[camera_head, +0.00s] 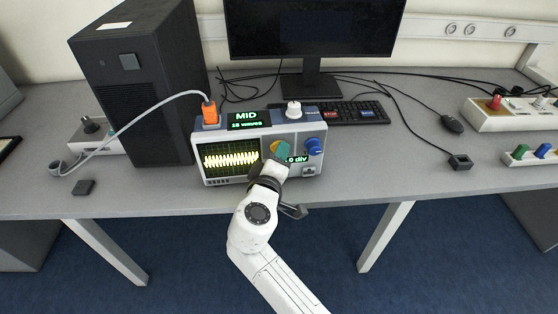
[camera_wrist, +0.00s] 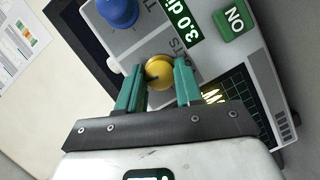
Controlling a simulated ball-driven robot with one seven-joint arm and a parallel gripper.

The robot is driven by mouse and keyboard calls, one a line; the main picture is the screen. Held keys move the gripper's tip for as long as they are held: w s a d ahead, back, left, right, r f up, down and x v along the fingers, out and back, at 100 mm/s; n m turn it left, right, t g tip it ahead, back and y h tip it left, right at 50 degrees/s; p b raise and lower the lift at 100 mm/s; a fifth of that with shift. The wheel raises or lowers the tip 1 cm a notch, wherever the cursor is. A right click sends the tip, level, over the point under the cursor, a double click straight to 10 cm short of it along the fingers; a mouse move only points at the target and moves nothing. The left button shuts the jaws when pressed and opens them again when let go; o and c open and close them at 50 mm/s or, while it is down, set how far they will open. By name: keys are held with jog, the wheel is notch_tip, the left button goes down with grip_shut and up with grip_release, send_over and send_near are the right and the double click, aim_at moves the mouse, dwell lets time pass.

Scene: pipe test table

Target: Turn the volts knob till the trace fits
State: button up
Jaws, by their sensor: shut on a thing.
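The oscilloscope (camera_head: 196,140) stands on the bench with its screen (camera_head: 222,172) at left, showing a dense yellow wave trace across the middle, with dark grid above and below. The yellow volts knob (camera_wrist: 158,72) sits between the two teal fingers of my gripper (camera_wrist: 160,76), which is shut on it. In the head view my gripper (camera_head: 278,150) covers most of the knob. A small green readout (camera_wrist: 181,26) shows "3.0" with cut-off text. Part of the trace shows at the screen's edge in the wrist view.
A blue knob (camera_head: 314,146) is right of the yellow one. On top of the scope are an orange plug (camera_head: 209,112) with a grey cable, a "MID" display (camera_head: 246,119) and a white knob (camera_head: 293,109). A black computer tower (camera_head: 135,90) stands close at left.

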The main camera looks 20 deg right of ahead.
jog(key=shift+f+n+t+h+b, duration=0.1)
jog(key=shift+n+t+h+b, duration=0.45)
jog(key=shift+n, duration=0.65)
jog(key=shift+f+n+t+h+b, duration=0.1)
jog(key=shift+n+t+b, duration=0.15)
jog(key=shift+n+b, duration=0.7)
jog(key=shift+f+n+t+h+b, duration=0.1)
jog(key=shift+n+t+h+b, duration=0.3)
jog(key=shift+n, duration=1.05)
jog(key=shift+a+n, duration=0.1)
jog(key=shift+n, duration=0.2)
jog(key=o, duration=1)
jog(key=shift+o, duration=0.2)
jog(key=v, duration=1)
jog(key=shift+s+a, duration=0.2)
jog(key=shift+s, duration=0.15)
